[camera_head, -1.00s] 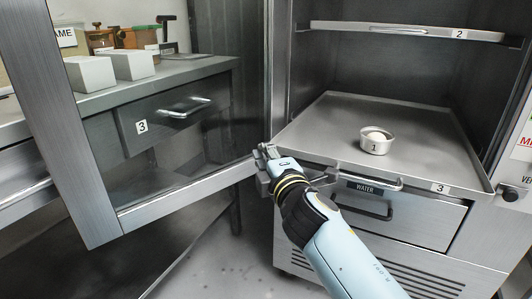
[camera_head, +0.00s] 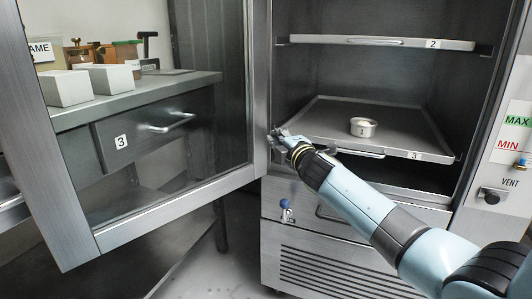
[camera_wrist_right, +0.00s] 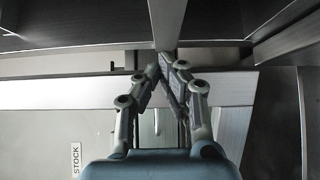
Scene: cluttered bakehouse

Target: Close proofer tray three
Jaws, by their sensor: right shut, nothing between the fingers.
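Proofer tray three (camera_head: 405,112) is a flat grey metal tray with a "3" tag on its front lip. It sits inside the proofer on the level below tray two (camera_head: 400,43). A small round pale tin (camera_head: 363,127) tagged "1" stands on it. My right gripper (camera_head: 276,138) is shut and empty at the tray's front left corner, close to the open door's edge; I cannot tell whether it touches either. The wrist view shows its fingertips (camera_wrist_right: 164,73) together. My left gripper is not in view.
The proofer's framed glass door (camera_head: 258,90) stands open at left. Behind it are a counter with white blocks (camera_head: 66,88) and another drawer (camera_head: 150,125), also tagged "3". A blue-knobbed tap (camera_head: 285,204) is below the tray. The control panel (camera_head: 500,145) is at right.

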